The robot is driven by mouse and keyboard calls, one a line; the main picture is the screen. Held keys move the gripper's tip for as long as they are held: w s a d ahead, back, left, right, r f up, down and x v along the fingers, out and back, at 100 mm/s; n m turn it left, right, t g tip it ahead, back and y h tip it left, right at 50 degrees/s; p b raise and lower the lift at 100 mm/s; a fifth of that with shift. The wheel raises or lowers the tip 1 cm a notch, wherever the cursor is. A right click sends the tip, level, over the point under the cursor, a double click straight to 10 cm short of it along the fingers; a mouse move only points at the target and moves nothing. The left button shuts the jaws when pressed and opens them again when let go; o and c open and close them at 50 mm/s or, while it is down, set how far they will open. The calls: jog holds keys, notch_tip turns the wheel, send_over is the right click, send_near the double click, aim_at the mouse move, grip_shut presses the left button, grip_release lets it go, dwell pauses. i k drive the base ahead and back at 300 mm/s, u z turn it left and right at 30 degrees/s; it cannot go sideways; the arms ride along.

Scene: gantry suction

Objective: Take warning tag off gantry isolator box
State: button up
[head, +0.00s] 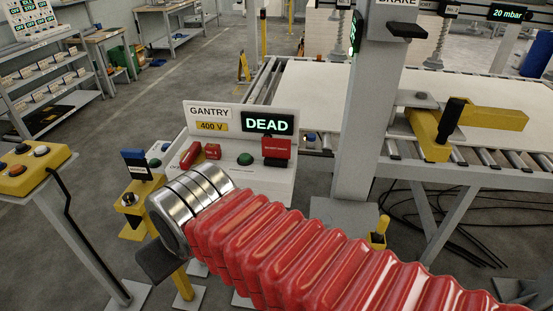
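The gantry isolator box (285,113) stands in the middle, a light grey sloped box with a "GANTRY" label, a yellow "400 V" plate and a lit green "DEAD" display. A red tag-like plate (276,147) with small unreadable print is at the right of its face, with a dark part below it. A smaller red piece (212,151) sits beside a red handle (190,156) at the left. My red-sleeved arm crosses in front of the box's lower part. Of my gripper (160,259), only a dark plate shows beyond the metal rings; its fingertips cannot be made out.
A grey column (367,120) rises just right of the box, beside a roller table (310,85) bearing a large pale sheet and a yellow clamp-like part (480,118). A yellow post (131,210) and a yellow button box (30,165) stand left. Cables lie on the floor at right.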

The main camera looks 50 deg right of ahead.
aim_at(276, 152)
jog(key=z, duration=0.05)
jog(key=i, duration=1)
jog(key=u, duration=0.05)
